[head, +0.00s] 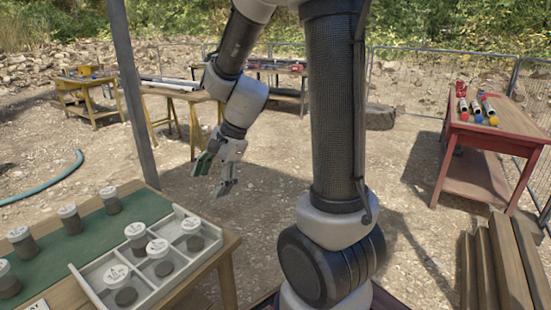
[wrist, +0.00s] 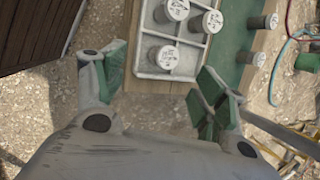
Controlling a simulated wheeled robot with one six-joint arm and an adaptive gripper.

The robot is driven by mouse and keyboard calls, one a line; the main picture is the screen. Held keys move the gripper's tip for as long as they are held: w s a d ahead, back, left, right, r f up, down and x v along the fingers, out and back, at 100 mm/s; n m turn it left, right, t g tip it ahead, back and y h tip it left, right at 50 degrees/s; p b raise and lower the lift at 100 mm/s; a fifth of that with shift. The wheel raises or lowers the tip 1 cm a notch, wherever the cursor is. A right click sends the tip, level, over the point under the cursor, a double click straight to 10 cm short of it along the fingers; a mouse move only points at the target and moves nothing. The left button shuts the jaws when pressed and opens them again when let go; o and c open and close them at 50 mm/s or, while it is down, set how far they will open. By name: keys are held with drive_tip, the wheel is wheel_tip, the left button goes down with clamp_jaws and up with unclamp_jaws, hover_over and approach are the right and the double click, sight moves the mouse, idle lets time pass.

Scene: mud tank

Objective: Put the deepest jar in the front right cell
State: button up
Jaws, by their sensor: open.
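A white divided tray (head: 84,277) lies on the table at lower left in the head view. Jars stand in it: one in its near right corner (head: 192,232), one in the near middle (head: 160,258), one in the far middle (head: 137,236), one at near left (head: 118,284). The far right cell is empty. More grey jars (head: 70,218) with white lids stand on the green mat. Lid markings are too small to read. My gripper (head: 213,176) is open and empty, above and beyond the tray's right end. The wrist view shows the tray's edge (wrist: 163,76) between the fingers.
The wooden table (head: 214,249) carries the mat (head: 147,204). A grey post (head: 130,90) rises behind it. A red table (head: 480,140) with tubes stands right, and wooden beams (head: 505,265) stand at lower right. Open gravel lies behind my gripper.

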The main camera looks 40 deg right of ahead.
drive_tip(key=s+d+r+n+h, duration=0.1)
drive_tip(key=s+d+r+n, duration=0.2)
drive_tip(key=s+n, duration=0.2)
drive_tip(key=s+d+r+n+t+h, duration=0.1)
drive_tip(key=s+d+r+n+h, duration=0.1)
drive_tip(key=s+r+n, duration=0.2)
drive_tip(key=s+d+r+n+h, duration=0.1)
drive_tip(key=s+d+r+n, duration=0.2)
drive_tip(key=s+n, duration=0.3)
drive_tip(key=s+r, duration=0.1)
drive_tip(key=s, duration=0.2)
drive_tip(key=shift+d+h, duration=0.3)
drive_tip(key=shift+d, duration=0.05)
drive_tip(key=shift+r, duration=0.1)
